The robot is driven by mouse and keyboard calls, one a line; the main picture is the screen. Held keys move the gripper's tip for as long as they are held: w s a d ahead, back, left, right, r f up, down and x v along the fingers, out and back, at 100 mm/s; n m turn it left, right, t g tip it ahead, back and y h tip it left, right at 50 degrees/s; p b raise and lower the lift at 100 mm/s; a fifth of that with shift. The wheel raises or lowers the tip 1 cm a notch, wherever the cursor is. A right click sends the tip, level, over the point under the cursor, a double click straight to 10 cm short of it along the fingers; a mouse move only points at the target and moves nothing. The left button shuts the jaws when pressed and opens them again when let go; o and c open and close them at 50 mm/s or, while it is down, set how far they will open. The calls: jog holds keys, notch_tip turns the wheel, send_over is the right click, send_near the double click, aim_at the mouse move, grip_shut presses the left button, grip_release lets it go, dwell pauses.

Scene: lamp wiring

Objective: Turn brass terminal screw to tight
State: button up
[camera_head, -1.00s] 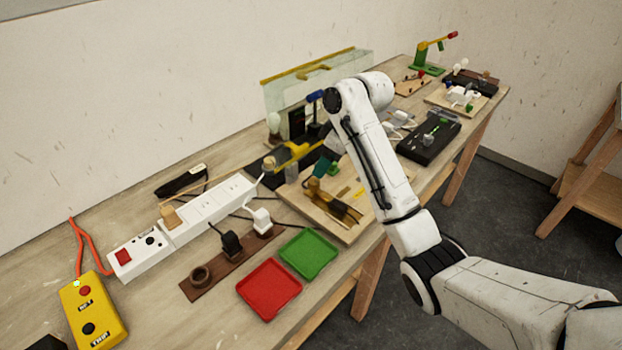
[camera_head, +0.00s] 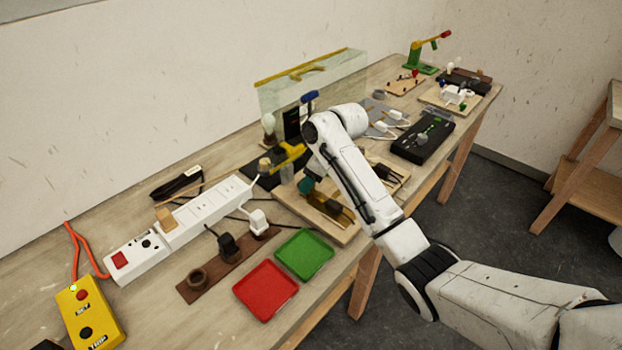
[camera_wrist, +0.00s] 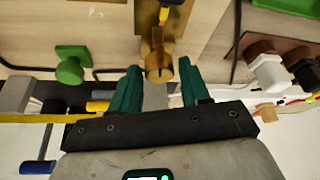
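The brass terminal screw (camera_wrist: 159,68) shows in the wrist view as a slotted round brass end on a brass block (camera_wrist: 156,35). My gripper (camera_wrist: 158,72) has two teal fingers, one on each side of the screw, with visible gaps between. It is open and holds nothing. Whether the fingers reach the screw's depth I cannot tell. In the head view my gripper (camera_head: 306,185) is low over the wooden board (camera_head: 345,236), at the brass parts (camera_head: 333,208). My arm hides part of the board there, and the screw itself cannot be made out.
A green knob (camera_wrist: 70,70) stands left of the fingers in the wrist view. In the head view a yellow-handled tool (camera_head: 288,157) is close behind my gripper. A green tray (camera_head: 304,254), a red tray (camera_head: 266,290) and a white power strip (camera_head: 205,212) lie to the left.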

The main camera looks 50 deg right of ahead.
jog(key=c, duration=0.7)
jog(key=shift+a+r+m+p, duration=0.1)
jog(key=shift+r+m+p, duration=0.1)
jog(key=shift+m+p, duration=0.4)
jog(key=shift+c, duration=0.3)
jog(key=shift+f+h, duration=0.15)
jog(key=shift+h, duration=0.15)
jog(key=o, duration=1)
jog(key=shift+o, duration=0.2)
jog(key=v, duration=1.1)
jog(key=shift+b, duration=0.4)
